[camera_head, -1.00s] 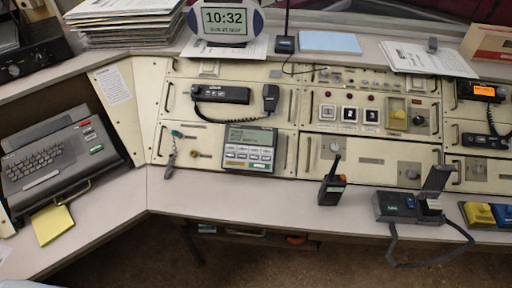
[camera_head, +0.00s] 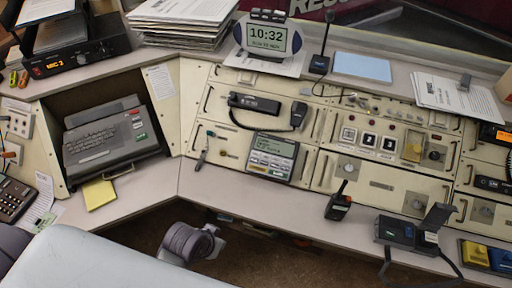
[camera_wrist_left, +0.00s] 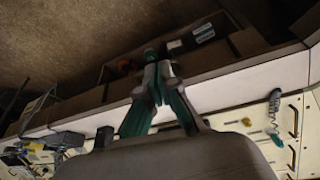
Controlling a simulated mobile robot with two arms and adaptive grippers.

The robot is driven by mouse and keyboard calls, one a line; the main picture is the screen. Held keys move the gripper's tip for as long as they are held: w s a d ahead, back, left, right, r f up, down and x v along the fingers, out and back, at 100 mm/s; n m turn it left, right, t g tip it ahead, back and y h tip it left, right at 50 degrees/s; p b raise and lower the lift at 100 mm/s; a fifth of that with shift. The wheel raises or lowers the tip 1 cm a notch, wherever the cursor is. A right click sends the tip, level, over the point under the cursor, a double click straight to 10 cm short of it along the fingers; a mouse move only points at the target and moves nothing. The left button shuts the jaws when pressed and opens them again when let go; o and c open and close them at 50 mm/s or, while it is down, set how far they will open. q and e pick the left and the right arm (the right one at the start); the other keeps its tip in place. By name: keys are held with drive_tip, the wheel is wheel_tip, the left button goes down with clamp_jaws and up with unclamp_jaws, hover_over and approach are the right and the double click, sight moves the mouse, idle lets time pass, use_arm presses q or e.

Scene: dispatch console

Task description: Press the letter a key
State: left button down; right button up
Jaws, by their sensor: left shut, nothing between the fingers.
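The keyboard terminal (camera_head: 118,152) is a dark grey unit set into the left console in the head view. Its small keys (camera_head: 92,141) are too small for the letter a key to be told apart. My left arm shows at the bottom left of the head view, in front of the desk and clear of the keyboard. The left gripper's fingers are not clear there. In the left wrist view my left gripper (camera_wrist_left: 156,62) has its green-padded fingers shut and empty, near the desk edge and dark floor. My right gripper is not in view.
A yellow note pad (camera_head: 99,193) lies on the desk below the terminal. A calculator-like keypad (camera_head: 13,199) is at the far left. A handheld radio (camera_head: 338,204) stands on the right desk. The desk between pad and radio is mostly clear.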

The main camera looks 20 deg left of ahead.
use_arm(q)
drive_tip(key=w+d+r+t+h+p, duration=0.2)
drive_tip(key=w+d+r+t+h, duration=0.35)
drive_tip(key=w+r, duration=0.55)
drive_tip(key=w+a+n+t+y, duration=0.1)
drive_tip(key=w+a+n+t, duration=0.1)
drive_tip(key=w, duration=0.5)
drive_tip(key=w+a+n+t+y, duration=0.1)
drive_tip(key=w+a+n+t, duration=0.1)
drive_tip(key=w, duration=0.5)
drive_tip(key=shift+a+r+n+t+y, duration=0.25)
drive_tip(key=shift+a+n+t+y, duration=0.1)
drive_tip(key=shift+n+t, duration=0.65)
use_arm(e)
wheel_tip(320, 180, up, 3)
use_arm(q)
drive_tip(key=shift+w, duration=0.1)
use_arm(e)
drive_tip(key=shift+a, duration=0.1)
